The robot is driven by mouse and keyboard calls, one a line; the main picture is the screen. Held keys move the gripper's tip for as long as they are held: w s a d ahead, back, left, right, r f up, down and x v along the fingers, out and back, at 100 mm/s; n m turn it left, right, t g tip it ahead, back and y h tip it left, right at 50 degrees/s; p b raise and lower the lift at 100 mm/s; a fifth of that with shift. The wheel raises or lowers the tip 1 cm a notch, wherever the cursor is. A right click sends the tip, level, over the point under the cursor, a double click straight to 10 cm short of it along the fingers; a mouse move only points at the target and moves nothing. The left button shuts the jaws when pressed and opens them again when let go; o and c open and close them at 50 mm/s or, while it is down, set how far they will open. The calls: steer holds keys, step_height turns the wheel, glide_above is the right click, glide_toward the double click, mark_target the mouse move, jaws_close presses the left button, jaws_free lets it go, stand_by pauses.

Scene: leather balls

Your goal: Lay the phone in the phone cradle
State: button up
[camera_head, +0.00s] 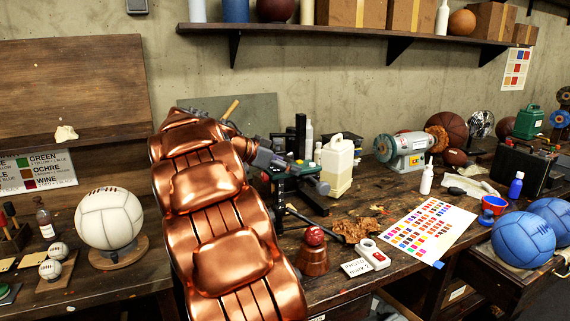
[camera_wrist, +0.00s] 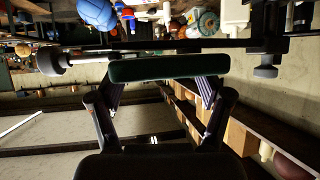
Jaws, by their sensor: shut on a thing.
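My gripper (camera_wrist: 165,100) is shut on a dark slab (camera_wrist: 168,68), apparently the phone seen nearly edge-on, lying across its fingertips. In the head view my gripper (camera_head: 290,166) is at the end of my copper arm, above the bench and beside a dark green and black stand. The held slab is hard to pick out there among the dark parts. A small white holder (camera_head: 371,252) with a red spot and a lettered card lies on the bench front, right of and below my gripper. I cannot tell for sure that it is the phone cradle.
A copper bell-shaped piece with a red ball (camera_head: 314,236) stands left of the white holder. Leather scraps (camera_head: 357,229) and a colour chart (camera_head: 430,226) lie close by. A cream jug (camera_head: 337,165) and a grinder (camera_head: 402,150) stand behind. A shelf (camera_head: 380,33) runs above.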

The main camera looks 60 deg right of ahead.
steer(key=shift+f, duration=0.25)
steer(key=shift+f, duration=0.1)
steer(key=o, duration=1.2)
steer(key=shift+o, duration=0.2)
steer(key=b+v, duration=0.3)
steer(key=v, duration=0.9)
steer(key=shift+a, duration=0.1)
